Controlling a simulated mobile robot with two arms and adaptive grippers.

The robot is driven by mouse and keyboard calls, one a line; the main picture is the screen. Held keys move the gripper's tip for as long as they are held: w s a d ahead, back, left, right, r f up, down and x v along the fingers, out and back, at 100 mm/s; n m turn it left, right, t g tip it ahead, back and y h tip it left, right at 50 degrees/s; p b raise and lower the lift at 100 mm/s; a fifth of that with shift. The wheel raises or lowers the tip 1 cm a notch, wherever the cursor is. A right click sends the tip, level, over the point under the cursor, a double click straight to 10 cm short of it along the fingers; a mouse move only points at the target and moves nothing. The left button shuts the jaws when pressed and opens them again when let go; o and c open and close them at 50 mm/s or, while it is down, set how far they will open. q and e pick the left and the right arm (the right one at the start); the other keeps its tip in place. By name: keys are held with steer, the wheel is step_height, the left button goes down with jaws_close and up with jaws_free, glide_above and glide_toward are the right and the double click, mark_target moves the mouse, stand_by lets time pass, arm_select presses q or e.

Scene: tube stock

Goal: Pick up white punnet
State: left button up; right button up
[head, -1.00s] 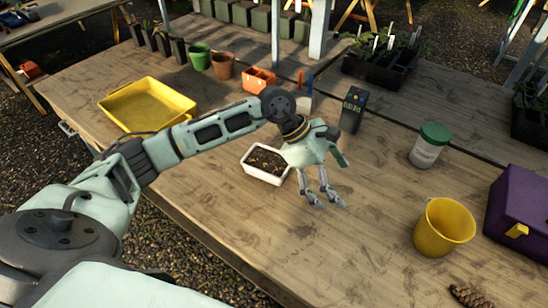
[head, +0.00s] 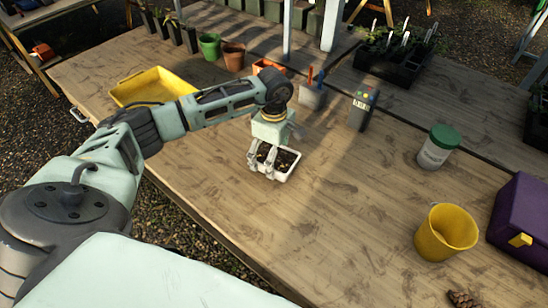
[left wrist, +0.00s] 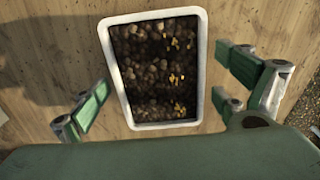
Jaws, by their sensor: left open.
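The white punnet (head: 284,175) is a small white tray filled with dark brown soil, standing on the wooden table. In the left wrist view the punnet (left wrist: 152,126) lies between the fingers, its white rim showing all round, with yellowish bits in the soil. My left gripper (head: 262,164) is open above the punnet, pointing down. In the left wrist view the left gripper (left wrist: 170,98) has fingers apart on either side of the punnet, with gaps to its rim. The gripper hides part of the punnet in the head view. My right gripper is not in view.
A yellow tray (head: 155,86), an orange pot (head: 268,66) and a grey holder with tools (head: 312,97) stand beyond the punnet. A dark handheld device (head: 361,110), a green-lidded tub (head: 437,147) and a yellow bucket (head: 446,232) stand to the right. The table's front middle is clear.

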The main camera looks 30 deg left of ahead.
arm_select(q)
steer(key=shift+f, duration=0.25)
steer(key=c, duration=1.5)
